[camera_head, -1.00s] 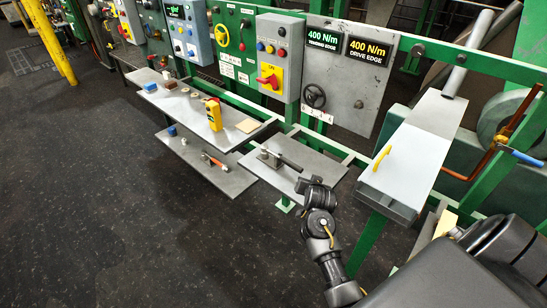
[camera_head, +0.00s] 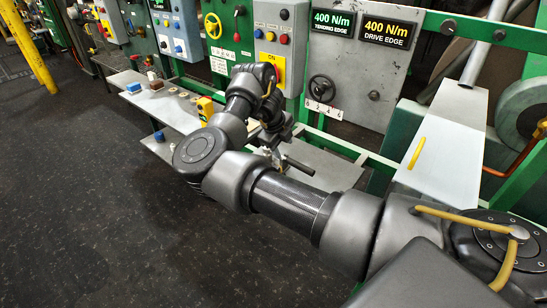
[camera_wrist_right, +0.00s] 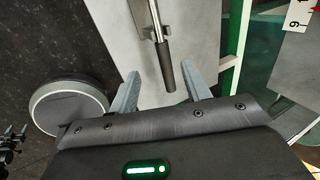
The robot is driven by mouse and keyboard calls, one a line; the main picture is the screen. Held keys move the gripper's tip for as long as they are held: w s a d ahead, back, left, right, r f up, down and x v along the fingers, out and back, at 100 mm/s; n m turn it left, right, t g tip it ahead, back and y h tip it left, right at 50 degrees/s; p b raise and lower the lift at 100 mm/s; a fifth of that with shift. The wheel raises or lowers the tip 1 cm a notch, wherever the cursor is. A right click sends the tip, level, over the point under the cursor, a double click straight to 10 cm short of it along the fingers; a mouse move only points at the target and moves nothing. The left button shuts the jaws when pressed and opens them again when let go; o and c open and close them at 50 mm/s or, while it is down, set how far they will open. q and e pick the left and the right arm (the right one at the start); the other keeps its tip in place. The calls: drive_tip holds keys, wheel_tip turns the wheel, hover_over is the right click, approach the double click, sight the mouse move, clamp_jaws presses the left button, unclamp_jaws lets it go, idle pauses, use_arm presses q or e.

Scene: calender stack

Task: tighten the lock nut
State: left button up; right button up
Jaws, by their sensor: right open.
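A lever tool with a metal shaft and dark grip lies over the small grey plate; its dark grip (camera_head: 298,165) shows in the head view, its shaft and black handle end (camera_wrist_right: 166,62) in the right wrist view. My right gripper (camera_wrist_right: 160,80) is open, one finger on each side of the handle end in the picture; I cannot tell whether they touch it. In the head view my right gripper (camera_head: 274,145) hangs over the plate, partly hidden by my wrist. I cannot make out a lock nut for certain. My left gripper is not in view.
A grey panel (camera_head: 345,100) with two 400 N/m displays and a dark handwheel (camera_head: 321,88) stands behind. A bench shelf (camera_head: 170,108) holds a blue block (camera_head: 134,87) and a yellow box (camera_head: 205,108). Green rails and a sloped grey cover (camera_head: 440,165) are at right. The floor at left is clear.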

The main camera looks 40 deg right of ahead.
sight(290, 160)
drive_tip(key=b+x, duration=0.5)
drive_tip(key=shift+s+d, duration=0.15)
drive_tip(key=shift+s, duration=0.05)
drive_tip(key=shift+w+d+f, duration=0.1)
drive_tip(key=shift+d+f, duration=0.05)
drive_tip(key=shift+f, duration=0.1)
drive_tip(key=shift+d+f, duration=0.15)
drive_tip(key=shift+f, duration=0.05)
drive_tip(key=x, duration=0.5)
drive_tip(key=shift+r, duration=0.15)
drive_tip(key=shift+c, duration=0.7)
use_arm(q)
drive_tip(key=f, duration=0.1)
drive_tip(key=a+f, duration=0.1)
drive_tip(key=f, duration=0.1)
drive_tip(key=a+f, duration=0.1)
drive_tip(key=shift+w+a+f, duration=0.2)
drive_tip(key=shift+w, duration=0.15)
use_arm(e)
clamp_jaws()
